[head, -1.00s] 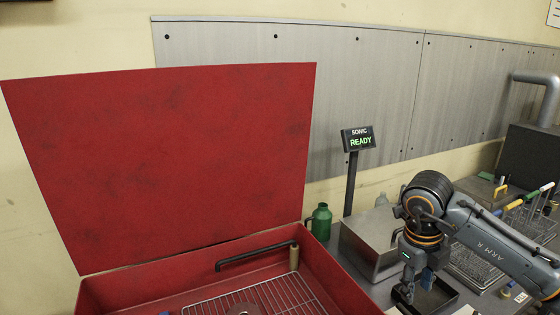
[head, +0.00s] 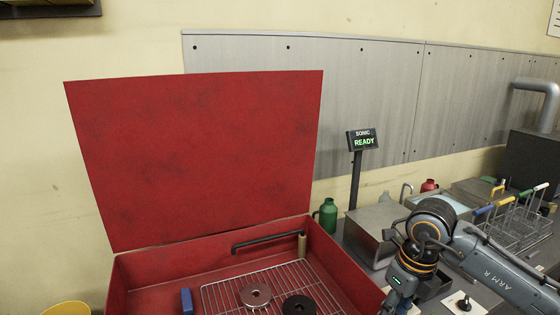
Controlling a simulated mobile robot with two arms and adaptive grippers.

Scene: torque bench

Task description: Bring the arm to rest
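My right arm reaches in from the right edge in the head view, marked "ARM R". Its wrist hangs down in front of the grey metal box. The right gripper (head: 398,302) is partly visible at the bottom edge, just right of the red bin; its fingertips are cut off, so I cannot tell whether it is open or shut. My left arm and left gripper do not show.
The red bin (head: 120,285) stands open with its lid (head: 200,150) raised. A sign (head: 362,139) reads "SONIC READY". A green bottle (head: 327,215) and a metal box (head: 372,235) stand behind.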

